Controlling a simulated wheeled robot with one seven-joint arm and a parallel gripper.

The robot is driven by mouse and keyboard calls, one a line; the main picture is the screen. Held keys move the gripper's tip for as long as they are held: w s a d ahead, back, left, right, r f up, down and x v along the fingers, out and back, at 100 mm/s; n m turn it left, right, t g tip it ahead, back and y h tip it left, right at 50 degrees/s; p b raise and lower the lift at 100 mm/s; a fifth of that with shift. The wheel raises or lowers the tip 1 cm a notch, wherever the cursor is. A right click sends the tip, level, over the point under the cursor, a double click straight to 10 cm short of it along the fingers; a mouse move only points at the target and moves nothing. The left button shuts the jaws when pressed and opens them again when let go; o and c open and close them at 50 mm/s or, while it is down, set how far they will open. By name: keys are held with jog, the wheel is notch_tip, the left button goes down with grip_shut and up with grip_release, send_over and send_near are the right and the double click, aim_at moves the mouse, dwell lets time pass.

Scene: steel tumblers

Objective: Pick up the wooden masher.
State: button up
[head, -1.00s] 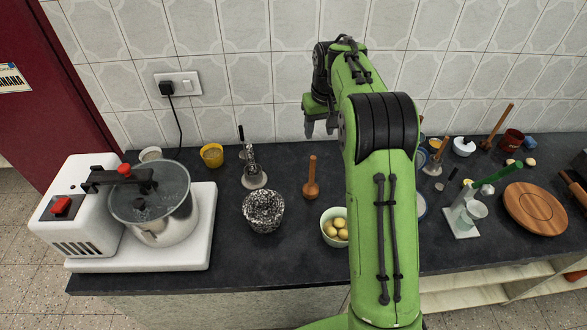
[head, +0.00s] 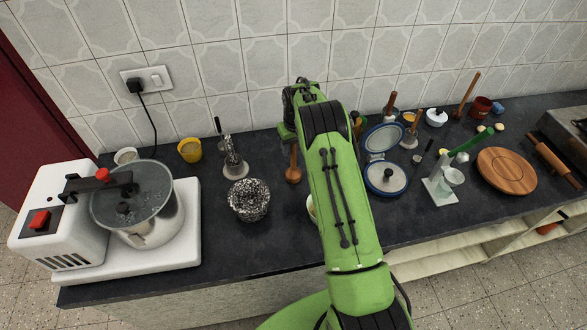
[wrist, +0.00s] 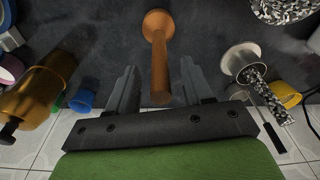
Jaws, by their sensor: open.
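The wooden masher (head: 293,172) stands upright on the dark counter, its round head down and its handle up. In the wrist view the masher (wrist: 159,45) runs down the middle of the picture, its handle end between the two fingers of my gripper (wrist: 157,78). My gripper is open, with a gap on each side of the handle and no visible contact. In the head view my gripper (head: 290,134) is over the masher's top, and its fingers are mostly hidden.
A speckled black-and-white bowl (head: 249,200) stands left of the masher. A steel tool with a patterned handle (head: 235,165) stands behind that bowl. A blue-rimmed lidded dish (head: 386,178) is to the right. My arm hides most of a pale bowl.

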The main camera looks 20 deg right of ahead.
jog(key=shift+w+f, duration=0.2)
jog(key=shift+f, duration=0.55)
jog(key=shift+r, duration=0.1)
grip_shut()
